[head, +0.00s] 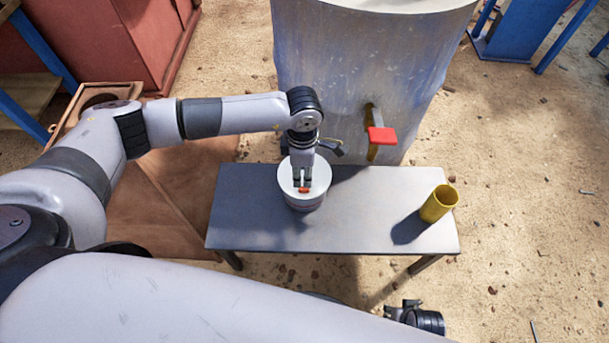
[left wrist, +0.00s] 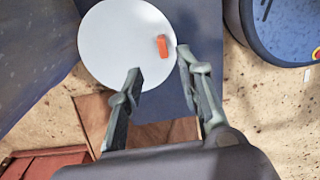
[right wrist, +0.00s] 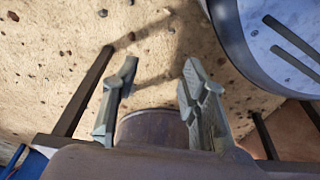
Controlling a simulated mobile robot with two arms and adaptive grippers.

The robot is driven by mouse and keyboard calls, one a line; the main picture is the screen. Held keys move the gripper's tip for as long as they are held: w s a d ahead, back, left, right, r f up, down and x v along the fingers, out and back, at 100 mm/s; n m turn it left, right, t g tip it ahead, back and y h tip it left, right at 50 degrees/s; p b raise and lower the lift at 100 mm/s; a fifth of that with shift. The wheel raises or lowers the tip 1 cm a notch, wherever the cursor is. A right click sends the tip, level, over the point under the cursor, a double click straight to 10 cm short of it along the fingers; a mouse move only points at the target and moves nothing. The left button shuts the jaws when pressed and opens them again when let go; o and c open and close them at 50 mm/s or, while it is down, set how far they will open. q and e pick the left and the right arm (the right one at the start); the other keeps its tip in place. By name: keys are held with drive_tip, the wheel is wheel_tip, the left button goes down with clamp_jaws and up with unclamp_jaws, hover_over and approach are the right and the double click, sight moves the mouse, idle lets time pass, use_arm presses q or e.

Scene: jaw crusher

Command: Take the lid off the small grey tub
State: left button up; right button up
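The small grey tub (head: 306,203) stands on the grey table, with a round white lid (head: 291,177) on top. A small orange-red handle (head: 304,190) sits on the lid; it also shows in the left wrist view (left wrist: 162,46). My left gripper (head: 303,183) points down over the lid, its fingers close to the handle. In the left wrist view my left gripper (left wrist: 158,62) is open, with the handle near the gap between its fingertips; I see no grip on it. My right gripper (right wrist: 160,65) is open and appears empty, low in front of the table.
A yellow cup (head: 439,204) stands at the right of the grey table (head: 365,215). Behind is a large metal drum (head: 365,70) with a red-handled tap (head: 381,137). A red cabinet (head: 110,40) is at the left. The table's middle is clear.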

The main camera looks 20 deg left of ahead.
use_arm(q)
drive_tip(key=shift+f, duration=0.7)
drive_tip(key=shift+s+f, duration=0.1)
drive_tip(key=shift+f, duration=0.45)
drive_tip(key=f, duration=0.3)
drive_tip(key=shift+s+a+f+b, duration=0.2)
drive_tip(key=shift+a+f+b, duration=0.05)
drive_tip(key=shift+f+b, duration=0.05)
drive_tip(key=shift+f, duration=0.3)
use_arm(e)
drive_tip(key=shift+w+r, duration=0.3)
drive_tip(key=shift+r, duration=0.3)
drive_tip(key=shift+w+r, duration=0.3)
drive_tip(key=shift+r, duration=0.3)
use_arm(q)
drive_tip(key=shift+c, duration=0.4)
clamp_jaws()
use_arm(e)
drive_tip(key=shift+a, duration=0.1)
